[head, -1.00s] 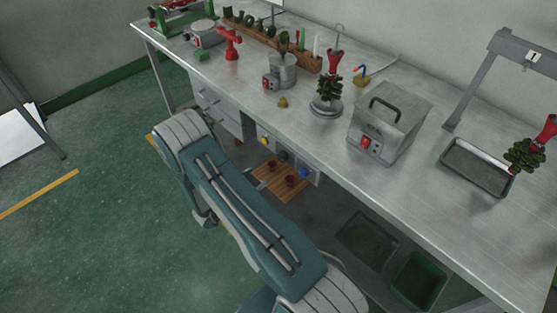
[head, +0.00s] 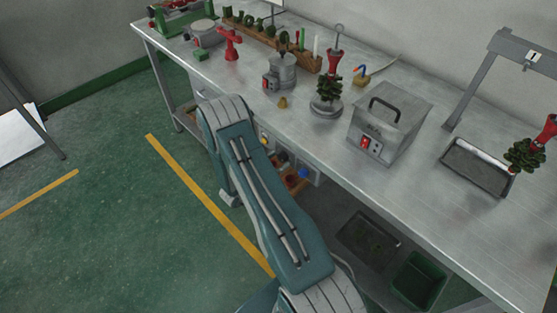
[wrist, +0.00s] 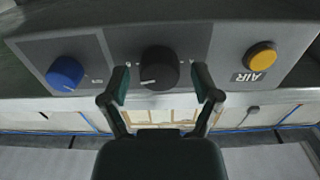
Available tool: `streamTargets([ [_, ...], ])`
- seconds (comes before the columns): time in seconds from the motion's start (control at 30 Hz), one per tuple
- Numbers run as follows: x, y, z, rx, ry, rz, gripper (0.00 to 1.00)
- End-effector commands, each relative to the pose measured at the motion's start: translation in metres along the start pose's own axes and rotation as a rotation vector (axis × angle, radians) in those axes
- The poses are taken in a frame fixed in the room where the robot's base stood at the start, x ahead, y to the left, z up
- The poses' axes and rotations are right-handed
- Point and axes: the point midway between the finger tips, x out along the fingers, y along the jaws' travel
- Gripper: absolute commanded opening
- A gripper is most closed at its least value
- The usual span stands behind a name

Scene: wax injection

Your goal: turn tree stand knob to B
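In the wrist view a black knob (wrist: 159,68) sits on the middle section of a grey panel. A pale mark on its face points to the picture's left. Small markings beside the knob are too small to read. My gripper (wrist: 160,86) is open, with one finger on each side of the knob's lower part. In the head view the gripper is hidden behind my arm. A dark green wax tree with a red top (head: 328,88) stands on a round metal base on the bench.
A blue knob (wrist: 65,73) is left of the black one, and a yellow button (wrist: 261,56) marked AIR, upside down, is right. The panel hangs under the metal bench (head: 250,110). A grey box with a handle (head: 388,125) and a tray (head: 476,168) stand on top.

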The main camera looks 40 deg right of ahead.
Motion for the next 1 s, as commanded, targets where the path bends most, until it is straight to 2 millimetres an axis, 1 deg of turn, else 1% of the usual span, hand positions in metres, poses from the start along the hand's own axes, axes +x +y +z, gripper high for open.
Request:
streamTargets([
  [0.03,-0.0001,0.0000,0.0000,0.000,0.000,0.000,0.42],
  [0.07,-0.0002,-0.0001,0.0000,0.000,0.000,0.000,0.28],
  [0.1,-0.0002,-0.0001,0.0000,0.000,0.000,0.000,0.10],
  [0.13,-0.0001,-0.0002,0.0000,0.000,0.000,0.000,0.04],
  [0.37,-0.0001,-0.0006,-0.0003,0.017,0.000,-0.001,0.04],
  [0.6,0.0000,-0.0013,-0.0006,0.181,0.001,-0.001,0.04],
  [0.73,0.0001,-0.0015,-0.0008,0.245,0.001,-0.001,0.04],
  [1.0,0.0001,-0.0018,-0.0007,0.263,0.001,-0.002,0.04],
])
